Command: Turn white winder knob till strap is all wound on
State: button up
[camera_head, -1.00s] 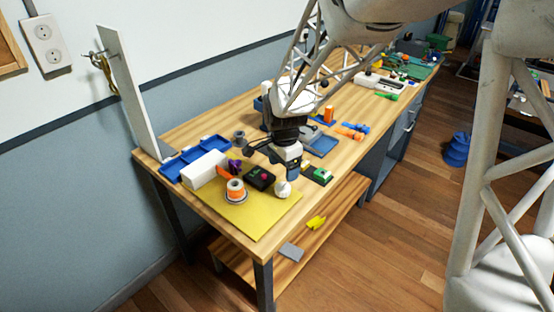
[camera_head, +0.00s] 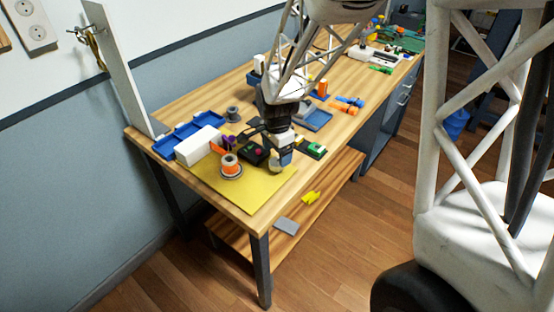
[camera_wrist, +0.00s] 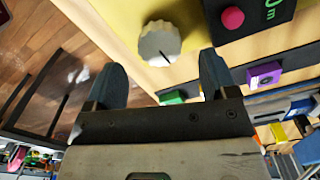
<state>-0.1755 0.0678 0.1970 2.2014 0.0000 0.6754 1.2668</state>
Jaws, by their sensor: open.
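The white winder knob (camera_wrist: 160,43) is round and ridged, with a dark line on its face, in the wrist view. It sits on the yellow mat or panel (camera_wrist: 120,18). My gripper (camera_wrist: 162,66) is open, with one dark blue finger to each side below the knob, apart from it. In the head view my gripper (camera_head: 280,156) is above the knob (camera_head: 275,168) and partly covers it. A black box (camera_head: 252,152) with a pink button (camera_wrist: 232,17) and green digits stands beside the knob. I cannot make out the strap.
An orange spool (camera_head: 231,168) and a white box (camera_head: 198,145) stand left of the black box. A blue tray (camera_head: 180,138) lies behind them. A green part (camera_head: 312,148) is right of my gripper. The mat's front is clear, close to the table edge.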

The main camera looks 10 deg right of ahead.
aim_at(277, 161)
jog(key=shift+f, duration=1.75)
jog(key=shift+c, duration=0.2)
jog(key=c, duration=0.9)
jog(key=shift+n, duration=0.4)
jog(key=n, duration=0.8)
jog(key=shift+n, duration=0.4)
jog(key=n, duration=0.9)
